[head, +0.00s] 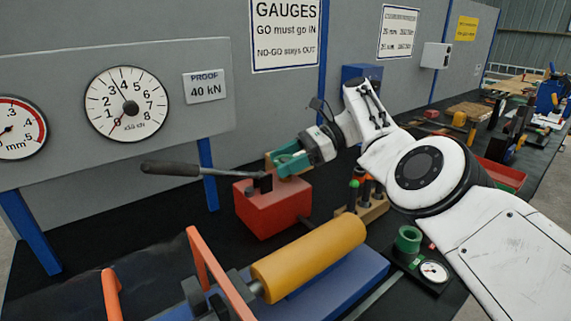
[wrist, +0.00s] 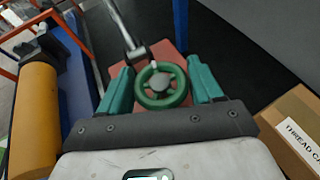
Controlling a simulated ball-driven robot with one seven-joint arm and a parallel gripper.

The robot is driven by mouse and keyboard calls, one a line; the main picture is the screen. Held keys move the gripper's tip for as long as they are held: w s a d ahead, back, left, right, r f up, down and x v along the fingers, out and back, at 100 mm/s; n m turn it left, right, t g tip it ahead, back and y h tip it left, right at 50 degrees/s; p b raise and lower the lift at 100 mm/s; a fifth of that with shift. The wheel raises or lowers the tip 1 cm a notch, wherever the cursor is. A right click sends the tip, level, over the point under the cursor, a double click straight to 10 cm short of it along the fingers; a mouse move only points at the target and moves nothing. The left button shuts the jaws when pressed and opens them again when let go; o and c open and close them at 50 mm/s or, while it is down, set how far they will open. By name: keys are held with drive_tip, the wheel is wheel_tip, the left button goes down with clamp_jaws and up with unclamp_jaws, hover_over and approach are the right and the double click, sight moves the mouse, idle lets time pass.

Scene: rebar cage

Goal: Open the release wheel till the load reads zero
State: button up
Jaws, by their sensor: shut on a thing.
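The green release wheel (wrist: 161,85) sits on top of the red pump block (head: 272,208). In the wrist view my gripper (wrist: 163,86) has its two teal fingers at either side of the wheel, closed on its rim. In the head view my gripper (head: 283,160) reaches the block's top from the right, and the wheel is mostly hidden by the fingers. The large load gauge (head: 148,107) on the grey panel has a dark needle pointing up near 4 and a red pointer at lower left. The black-handled pump lever (head: 172,169) extends left from the block.
A yellow cylinder (head: 310,258) lies on a blue base in front of the block. Orange bars (head: 112,295) stand at front left. A wooden holder with tools (head: 362,207) is right of the block. A cardboard box (wrist: 294,128) is at right in the wrist view.

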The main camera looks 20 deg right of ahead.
drive_tip(key=o, duration=1)
drive_tip(key=shift+a, duration=0.1)
drive_tip(key=shift+c, duration=0.2)
drive_tip(key=shift+r, duration=0.15)
